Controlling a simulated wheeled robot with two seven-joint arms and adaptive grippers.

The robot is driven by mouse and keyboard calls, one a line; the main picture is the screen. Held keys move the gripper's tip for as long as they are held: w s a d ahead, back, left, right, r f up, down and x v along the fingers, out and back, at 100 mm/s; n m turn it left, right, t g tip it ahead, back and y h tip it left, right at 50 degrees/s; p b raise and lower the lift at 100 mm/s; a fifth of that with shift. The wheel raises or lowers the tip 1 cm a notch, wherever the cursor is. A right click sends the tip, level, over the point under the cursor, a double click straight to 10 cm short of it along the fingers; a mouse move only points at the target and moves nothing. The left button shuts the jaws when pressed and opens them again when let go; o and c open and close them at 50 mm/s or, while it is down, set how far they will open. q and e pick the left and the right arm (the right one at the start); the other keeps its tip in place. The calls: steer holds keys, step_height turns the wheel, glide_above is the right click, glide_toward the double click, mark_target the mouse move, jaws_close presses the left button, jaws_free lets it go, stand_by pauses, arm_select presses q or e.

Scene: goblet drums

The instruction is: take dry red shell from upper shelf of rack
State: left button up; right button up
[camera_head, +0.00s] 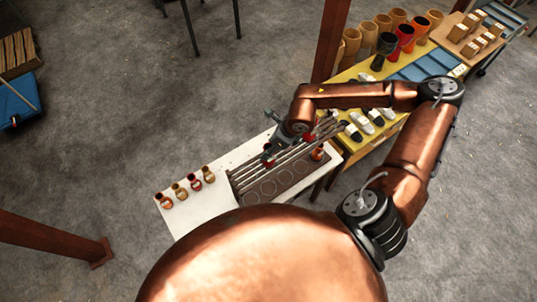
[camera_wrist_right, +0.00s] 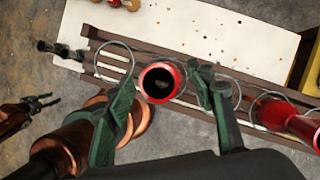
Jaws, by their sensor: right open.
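A red shell (camera_wrist_right: 143,84), with its dark open mouth facing the camera, stands at the rack's upper bars in the right wrist view. It also shows in the head view (camera_head: 268,156), partly hidden by my gripper. My right gripper (camera_wrist_right: 162,78) is open, with one green finger on each side of this shell; I cannot tell whether they touch it. The rack (camera_head: 240,181) has long bars above a dark lower shelf with round places. A second red shell (camera_wrist_right: 278,112) lies farther right on the rack. My left gripper (camera_wrist_right: 38,104) shows small in the wrist view.
Several small shells (camera_head: 179,191) stand on the white table (camera_head: 205,213) left of the rack. An orange-red shell (camera_head: 317,154) is at the rack's right end. A yellow table (camera_head: 358,157) with drums is behind my right arm. A rust-coloured post (camera_head: 330,40) rises behind.

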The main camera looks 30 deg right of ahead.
jaws_close()
stand_by(0.6)
